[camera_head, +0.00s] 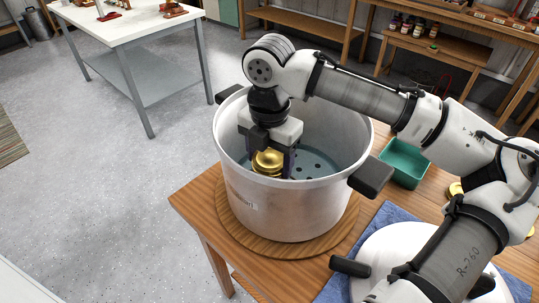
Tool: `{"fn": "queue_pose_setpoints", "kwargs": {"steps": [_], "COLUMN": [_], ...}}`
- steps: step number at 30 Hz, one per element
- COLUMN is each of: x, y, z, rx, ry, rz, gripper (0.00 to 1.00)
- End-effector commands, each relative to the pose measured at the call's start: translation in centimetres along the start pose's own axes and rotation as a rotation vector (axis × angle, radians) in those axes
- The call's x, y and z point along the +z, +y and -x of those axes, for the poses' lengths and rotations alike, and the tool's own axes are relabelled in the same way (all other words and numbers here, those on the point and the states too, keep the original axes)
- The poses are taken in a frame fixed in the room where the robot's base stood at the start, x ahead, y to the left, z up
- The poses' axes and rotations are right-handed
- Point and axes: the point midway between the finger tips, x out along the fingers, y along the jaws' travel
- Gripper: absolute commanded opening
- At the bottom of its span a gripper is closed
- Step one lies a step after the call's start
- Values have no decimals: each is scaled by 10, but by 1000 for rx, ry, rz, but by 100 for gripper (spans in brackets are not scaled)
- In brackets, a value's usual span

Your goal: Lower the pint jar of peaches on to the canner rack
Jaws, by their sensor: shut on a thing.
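The canner (275,209) is a large pale metal pot with dark side handles, standing on a round wooden board. My gripper (269,168) reaches down inside it, near its front left wall. It is shut on the pint jar of peaches (268,160), of which only the gold lid and band show between the fingers. The jar's glass body is hidden by the pot's front wall, so I cannot tell whether its base touches the rack. The rack (318,165) shows as a blue-grey disc with dark holes at the bottom of the pot, right of the jar.
The wooden table (196,199) holds the round board (228,213), a green tub (402,163) at right, and a pale lid (381,249) with dark handles on a blue cloth (391,213). The rack's right side looks clear. My arm spans the right side.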

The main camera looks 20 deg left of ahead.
Motion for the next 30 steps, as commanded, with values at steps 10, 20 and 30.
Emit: {"fn": "queue_pose_setpoints", "kwargs": {"steps": [10,20,30], "x": [0,0,0], "y": [0,0,0], "z": [-6,-12,-14], "rx": [2,2,1], "ry": [-1,-1,-1], "rz": [0,0,0], "gripper": [12,12,70]}}
